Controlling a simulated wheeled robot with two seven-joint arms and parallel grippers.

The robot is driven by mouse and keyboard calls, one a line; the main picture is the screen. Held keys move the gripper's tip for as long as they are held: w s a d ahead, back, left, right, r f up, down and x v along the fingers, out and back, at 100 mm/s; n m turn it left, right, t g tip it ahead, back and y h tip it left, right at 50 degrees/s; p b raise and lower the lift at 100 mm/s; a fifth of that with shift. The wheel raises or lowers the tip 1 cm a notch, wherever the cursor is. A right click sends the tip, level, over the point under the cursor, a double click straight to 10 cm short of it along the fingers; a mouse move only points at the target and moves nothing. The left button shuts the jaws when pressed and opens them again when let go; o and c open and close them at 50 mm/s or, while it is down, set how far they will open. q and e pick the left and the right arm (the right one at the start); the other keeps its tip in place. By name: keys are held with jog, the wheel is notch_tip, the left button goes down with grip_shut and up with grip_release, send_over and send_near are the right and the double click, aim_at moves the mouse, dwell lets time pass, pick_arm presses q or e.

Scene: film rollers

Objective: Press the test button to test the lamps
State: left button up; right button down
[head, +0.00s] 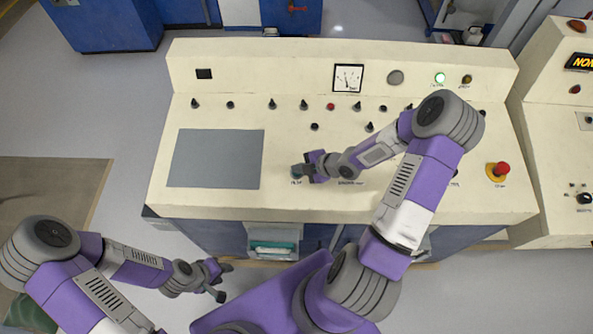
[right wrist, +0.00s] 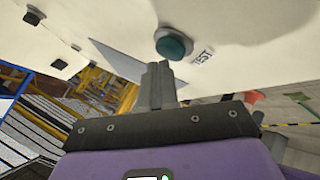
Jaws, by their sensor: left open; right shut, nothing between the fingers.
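The test button (right wrist: 174,44) is a round teal button in a dark ring on the cream panel, with a TEST label (right wrist: 202,56) beside it in the right wrist view. My right gripper (head: 304,172) is shut and empty, low over the front middle of the console. In the right wrist view its closed fingertips (right wrist: 158,68) are close to the button; I cannot tell whether they touch it. On the console's back strip, one lamp (head: 440,78) glows pale green and a lamp (head: 467,79) to its right looks dark amber. My left gripper (head: 224,281) is open and empty, in front of the console.
The cream console (head: 230,61) bears several knobs, a dial meter (head: 348,77) and a grey flat screen (head: 216,158) at left. A red emergency button (head: 502,168) on a yellow base is at the right. A second console (head: 553,150) stands further right. My right arm covers part of the panel.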

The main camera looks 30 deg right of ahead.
jog(key=shift+f+b, duration=0.4)
jog(key=shift+f, duration=0.05)
dwell(0.6)
jog(key=shift+r, duration=0.15)
jog(key=shift+r+p, duration=0.75)
jog(key=r+p, duration=0.2)
jog(key=r, duration=0.1)
jog(key=r+p, duration=0.2)
jog(key=shift+s+a, duration=0.15)
jog(key=shift+s, duration=0.1)
dwell(0.8)
